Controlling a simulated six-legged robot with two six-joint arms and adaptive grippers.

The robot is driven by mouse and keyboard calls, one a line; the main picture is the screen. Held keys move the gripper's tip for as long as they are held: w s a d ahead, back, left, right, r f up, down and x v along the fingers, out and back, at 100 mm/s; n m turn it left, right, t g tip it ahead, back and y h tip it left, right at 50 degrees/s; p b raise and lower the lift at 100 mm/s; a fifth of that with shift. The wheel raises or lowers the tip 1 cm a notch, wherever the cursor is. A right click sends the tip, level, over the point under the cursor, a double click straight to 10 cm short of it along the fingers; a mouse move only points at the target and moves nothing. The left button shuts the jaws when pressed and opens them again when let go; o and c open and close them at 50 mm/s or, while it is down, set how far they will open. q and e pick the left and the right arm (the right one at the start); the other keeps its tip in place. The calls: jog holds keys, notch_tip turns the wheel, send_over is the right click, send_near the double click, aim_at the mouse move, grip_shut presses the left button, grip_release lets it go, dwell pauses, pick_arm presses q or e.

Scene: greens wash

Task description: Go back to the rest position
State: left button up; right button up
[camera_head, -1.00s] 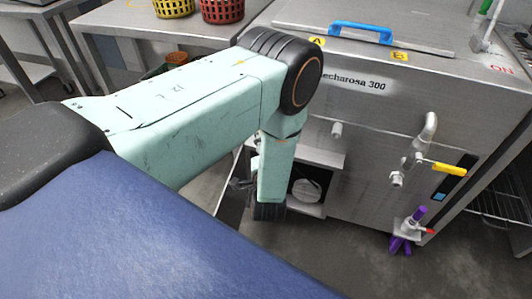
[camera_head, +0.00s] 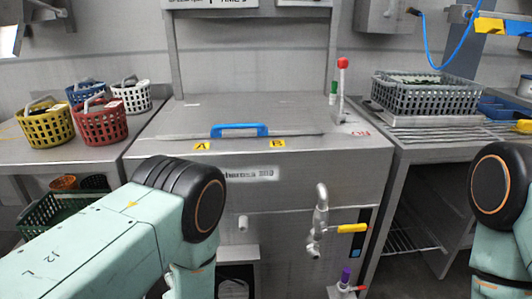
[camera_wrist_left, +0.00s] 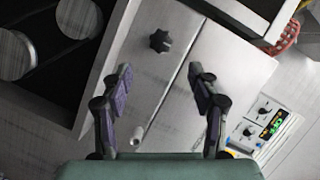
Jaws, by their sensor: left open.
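My left gripper (camera_wrist_left: 160,85) shows in the left wrist view with its two fingers spread wide and nothing between them. Behind the fingers are a grey metal panel with a black star knob (camera_wrist_left: 160,41) and a small control panel with a lit display (camera_wrist_left: 272,124). In the head view my left arm comes in from the lower left, and its gripper is below the frame. My right arm shows at the right edge, and its gripper is out of frame too.
A steel wash machine (camera_head: 290,185) with a blue handle (camera_head: 239,130), a yellow-handled tap (camera_head: 351,228) and a red-knobbed lever (camera_head: 342,63) stands ahead. Several coloured baskets stand on the left table, including a red basket (camera_head: 101,122). A grey-green crate (camera_head: 425,93) stands on the right bench.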

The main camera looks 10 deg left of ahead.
pick_arm(q)
jog(key=s+d+f+n+g+h+p, duration=0.1)
jog(key=s+d+f+n+g+h, duration=0.15)
jog(key=s+f, duration=0.3)
jog(key=s+d+f+n+g+h+p, duration=0.1)
jog(key=s+f+n+g+h, duration=0.1)
jog(key=s+f+g+h, duration=0.3)
jog(key=s+d+r+n+g+h+p, duration=0.1)
jog(key=s+r, duration=0.4)
jog(key=s, duration=0.5)
jog(key=s+d+r+n+g+p, duration=0.1)
jog(key=s+d+r+g+p, duration=0.1)
jog(key=s, duration=0.8)
jog(key=shift+r+g+h+p, duration=0.35)
jog(key=shift+r+g+p, duration=0.55)
jog(key=shift+r+g, duration=0.45)
